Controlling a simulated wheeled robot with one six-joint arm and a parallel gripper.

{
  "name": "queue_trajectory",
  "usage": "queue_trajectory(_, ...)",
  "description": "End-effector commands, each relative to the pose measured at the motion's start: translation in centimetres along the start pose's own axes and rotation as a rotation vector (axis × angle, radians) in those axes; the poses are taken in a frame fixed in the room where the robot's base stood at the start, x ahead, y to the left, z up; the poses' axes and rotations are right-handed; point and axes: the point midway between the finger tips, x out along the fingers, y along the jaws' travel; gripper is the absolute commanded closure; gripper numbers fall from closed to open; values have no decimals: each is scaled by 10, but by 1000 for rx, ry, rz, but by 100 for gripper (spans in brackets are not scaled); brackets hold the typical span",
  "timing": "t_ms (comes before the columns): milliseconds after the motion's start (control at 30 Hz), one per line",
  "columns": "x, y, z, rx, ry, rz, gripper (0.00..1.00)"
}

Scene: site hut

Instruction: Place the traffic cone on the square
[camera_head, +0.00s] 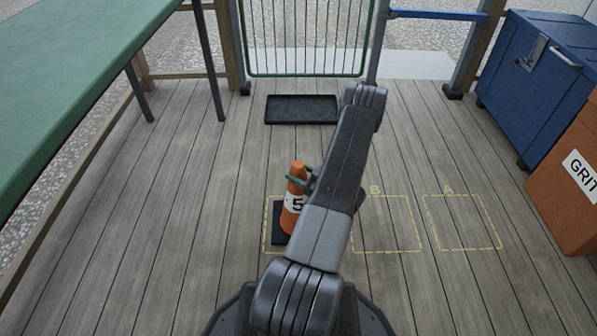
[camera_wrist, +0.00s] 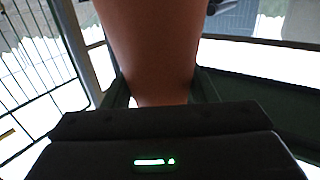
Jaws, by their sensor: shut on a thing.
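The orange traffic cone (camera_head: 291,215) has a white band marked 5 and a dark square base. It stands upright at the left dashed yellow square (camera_head: 264,240), whose right part is hidden by my arm. Two more dashed squares, B (camera_head: 420,235) and A (camera_head: 470,249), lie to the right and are empty where visible. My gripper (camera_head: 301,181) is shut on the upper part of the cone; its green fingers show beside it. In the wrist view, the cone (camera_wrist: 150,45) fills the space between the fingers. I cannot tell whether the base touches the floor.
A black tray (camera_head: 301,109) lies on the deck before a green-framed gate (camera_head: 305,74). A green table (camera_head: 60,75) stands left. A blue chest (camera_head: 530,90) and an orange grit bin (camera_head: 565,205) stand right. The deck between is mostly clear.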

Motion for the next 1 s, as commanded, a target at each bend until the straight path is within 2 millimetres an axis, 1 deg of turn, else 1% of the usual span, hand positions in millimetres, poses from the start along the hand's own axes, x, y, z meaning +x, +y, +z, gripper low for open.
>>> queue_trajectory(33,0,1,-2,-2,4,0,100)
queue_trajectory(167,0,1,1,-2,3,0,100)
queue_trajectory(200,0,0,2,0,0,0,40)
queue_trajectory(267,0,0,2,0,0,0,28)
queue_trajectory(300,0,0,2,0,0,0,26)
queue_trajectory(667,-2,0,-2,1,0,1,26)
queue_trajectory(767,-13,1,-2,1,-1,3,26)
queue_trajectory(1000,-56,1,-2,2,-1,6,26)
